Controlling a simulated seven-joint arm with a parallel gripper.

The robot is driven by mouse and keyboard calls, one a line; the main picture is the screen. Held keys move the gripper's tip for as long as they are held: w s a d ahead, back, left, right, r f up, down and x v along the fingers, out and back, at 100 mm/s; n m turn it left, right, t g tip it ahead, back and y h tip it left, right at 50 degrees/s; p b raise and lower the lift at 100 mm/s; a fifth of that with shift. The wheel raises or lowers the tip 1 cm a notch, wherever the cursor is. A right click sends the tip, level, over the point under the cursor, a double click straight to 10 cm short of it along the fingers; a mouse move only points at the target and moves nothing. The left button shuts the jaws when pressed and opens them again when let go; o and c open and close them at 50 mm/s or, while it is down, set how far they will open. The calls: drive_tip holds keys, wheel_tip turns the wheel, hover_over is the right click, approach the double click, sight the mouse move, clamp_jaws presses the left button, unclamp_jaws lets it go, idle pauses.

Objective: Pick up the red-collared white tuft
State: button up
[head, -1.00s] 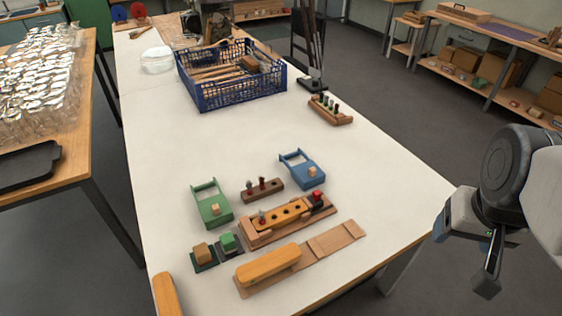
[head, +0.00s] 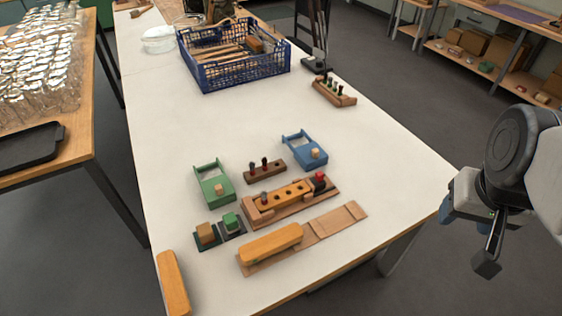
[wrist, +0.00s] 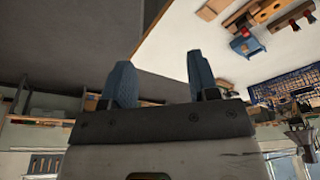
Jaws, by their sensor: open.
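A small dark brown rack (head: 265,173) stands mid-table in the head view with two upright tufts that show reddish parts, a left tuft (head: 252,168) and a right tuft (head: 265,163). They are too small to tell which has white bristles. A wooden block with a row of holes (head: 288,196) lies in front of the rack, with one greyish tuft (head: 264,197) at its left end. My gripper (wrist: 160,82) is open and empty, its two blue fingers apart. In the head view it hangs off the table's right side, far from the rack.
A green holder (head: 213,188) and a blue holder (head: 306,152) flank the rack. A red knob (head: 320,179) stands at the block's right end. Another rack with several tufts (head: 334,93) is farther back, near a blue crate (head: 207,78).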

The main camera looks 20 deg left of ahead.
idle(0.3)
drive_tip(key=w+a+f+n, duration=0.3)
drive_tip(key=w+a+n, duration=0.1)
drive_tip(key=w+a, duration=0.4)
drive_tip(key=n+g, duration=0.3)
drive_tip(key=n, duration=0.7)
hover_over(264, 193)
drive_tip(key=f, duration=1.7)
drive_tip(key=shift+w+d, duration=0.15)
drive_tip(key=shift+d, duration=0.1)
drive_tip(key=shift+a+f, duration=0.2)
drive_tip(key=shift+f, duration=0.1)
